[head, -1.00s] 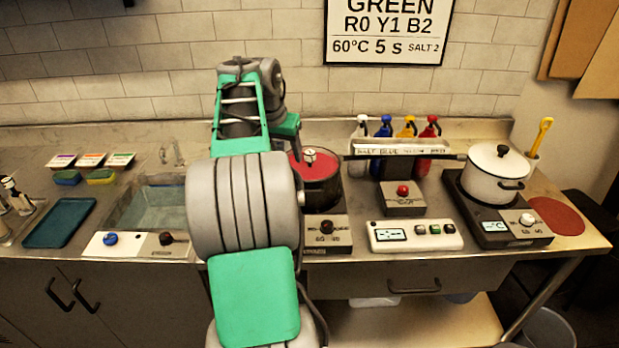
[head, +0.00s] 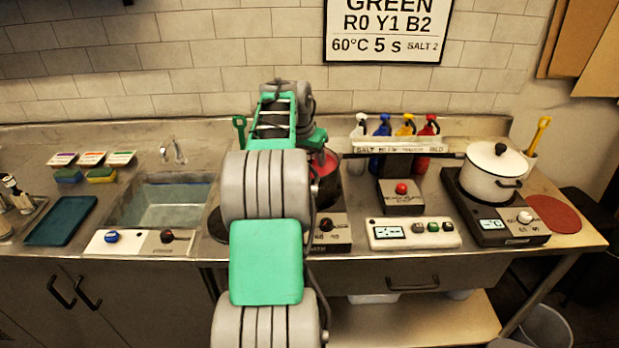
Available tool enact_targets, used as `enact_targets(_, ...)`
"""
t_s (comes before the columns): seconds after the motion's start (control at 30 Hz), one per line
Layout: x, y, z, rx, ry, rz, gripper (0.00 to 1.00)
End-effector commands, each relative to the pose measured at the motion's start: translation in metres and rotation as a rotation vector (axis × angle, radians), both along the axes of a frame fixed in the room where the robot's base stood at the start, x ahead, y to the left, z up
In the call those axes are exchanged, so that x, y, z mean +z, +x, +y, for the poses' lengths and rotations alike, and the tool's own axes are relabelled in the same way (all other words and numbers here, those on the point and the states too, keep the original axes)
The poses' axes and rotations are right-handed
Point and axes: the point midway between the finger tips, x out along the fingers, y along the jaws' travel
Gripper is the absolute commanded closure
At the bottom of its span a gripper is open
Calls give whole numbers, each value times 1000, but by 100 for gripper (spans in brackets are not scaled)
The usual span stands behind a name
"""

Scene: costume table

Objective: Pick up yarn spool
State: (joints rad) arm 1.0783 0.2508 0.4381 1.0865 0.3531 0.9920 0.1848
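I cannot make out a yarn spool in the head view; my arm covers part of the counter and may hide things behind it. My gripper does not show, as the arm's own links block the view of its end. The arm rises in front of the counter, left of a dark pot with red contents (head: 328,172) that it partly covers.
A sink (head: 172,205) and teal tray (head: 60,221) are at left. Coloured bottles stand in a rack (head: 402,150). A white lidded pot (head: 494,172) sits on a hotplate (head: 493,222). A red round mat (head: 553,214) and control boxes are at right.

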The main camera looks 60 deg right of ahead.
Motion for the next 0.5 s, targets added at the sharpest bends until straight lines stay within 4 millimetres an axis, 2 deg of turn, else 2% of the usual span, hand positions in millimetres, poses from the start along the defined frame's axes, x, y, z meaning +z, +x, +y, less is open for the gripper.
enact_targets(0.07,0,0,0,0,0,0,58)
enact_targets(0.5,0,1,1,1,1,0,94)
